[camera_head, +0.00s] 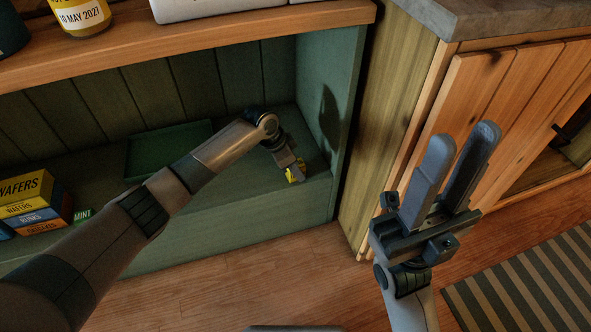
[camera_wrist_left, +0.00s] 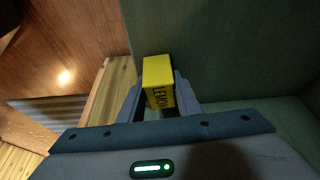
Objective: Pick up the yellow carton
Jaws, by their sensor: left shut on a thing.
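The yellow carton (camera_head: 291,176) is at the right end of the green lower shelf, near its front edge, and mostly hidden by my left gripper (camera_head: 297,171) in the head view. In the left wrist view the yellow carton (camera_wrist_left: 158,78), with dark lettering on its side, sits between both fingers of my left gripper (camera_wrist_left: 159,92). The fingers are shut on it. I cannot tell whether it touches the shelf. My right gripper (camera_head: 463,140) is empty, its fingers apart and pointing up, in front of the wooden cabinet.
A green tray (camera_head: 168,148) lies on the shelf (camera_head: 240,205) behind my left arm. Stacked boxes, one marked wafers (camera_head: 28,188), and a small green mint box (camera_head: 83,215) are at left. The wooden board (camera_head: 190,45) is above. A side wall (camera_head: 330,110) is close right of the carton.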

